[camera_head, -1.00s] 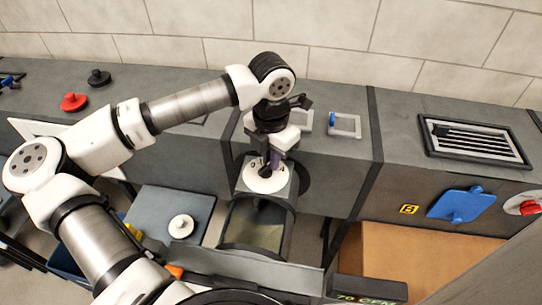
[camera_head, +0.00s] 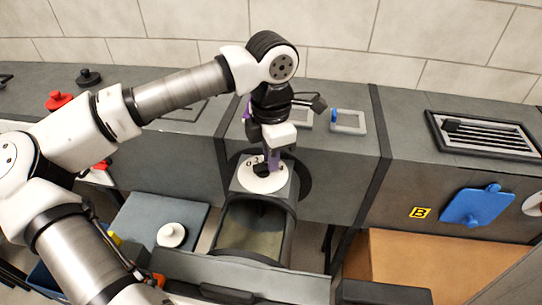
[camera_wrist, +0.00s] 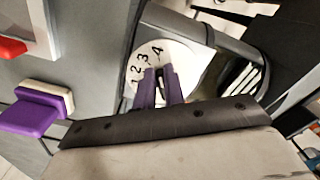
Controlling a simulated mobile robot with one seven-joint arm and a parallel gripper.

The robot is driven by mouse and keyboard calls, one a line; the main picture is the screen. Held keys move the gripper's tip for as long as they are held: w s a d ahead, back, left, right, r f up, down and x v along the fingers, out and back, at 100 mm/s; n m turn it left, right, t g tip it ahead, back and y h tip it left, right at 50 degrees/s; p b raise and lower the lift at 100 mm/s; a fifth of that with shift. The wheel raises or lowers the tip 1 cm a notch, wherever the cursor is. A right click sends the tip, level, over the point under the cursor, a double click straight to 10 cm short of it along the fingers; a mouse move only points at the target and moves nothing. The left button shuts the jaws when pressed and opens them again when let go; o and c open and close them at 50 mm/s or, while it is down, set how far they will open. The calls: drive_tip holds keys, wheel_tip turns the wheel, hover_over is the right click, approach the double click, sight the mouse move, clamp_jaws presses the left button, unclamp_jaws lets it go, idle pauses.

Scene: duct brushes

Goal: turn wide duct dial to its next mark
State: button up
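The wide duct dial (camera_head: 250,179) is a white disc with black numerals on the box end above the open duct mouth. It also shows in the wrist view (camera_wrist: 187,42), with 1, 2, 3 and 4 readable around the edge. My gripper (camera_head: 267,168) points down at the disc's middle. In the wrist view my gripper's two purple fingers (camera_wrist: 160,92) stand close together with a dark part of the dial's grip between them, and look closed on it. The fingers hide part of the disc, and I cannot tell which mark the dial points to.
A purple and cream handle (camera_wrist: 35,112) sticks up left of the fingers. A slatted vent (camera_head: 485,137) and blue plate (camera_head: 477,205) are at the right. A white knob (camera_head: 172,235) sits on a grey panel at lower left. Red (camera_head: 58,100) and black (camera_head: 89,76) knobs stand at far left.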

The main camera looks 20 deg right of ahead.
drive_tip(key=o, duration=0.5)
drive_tip(key=shift+c, duration=0.2)
wheel_tip(320, 180, up, 14)
drive_tip(key=b, duration=0.1)
drive_tip(key=shift+b, duration=0.3)
drive_tip(key=shift+f, duration=0.1)
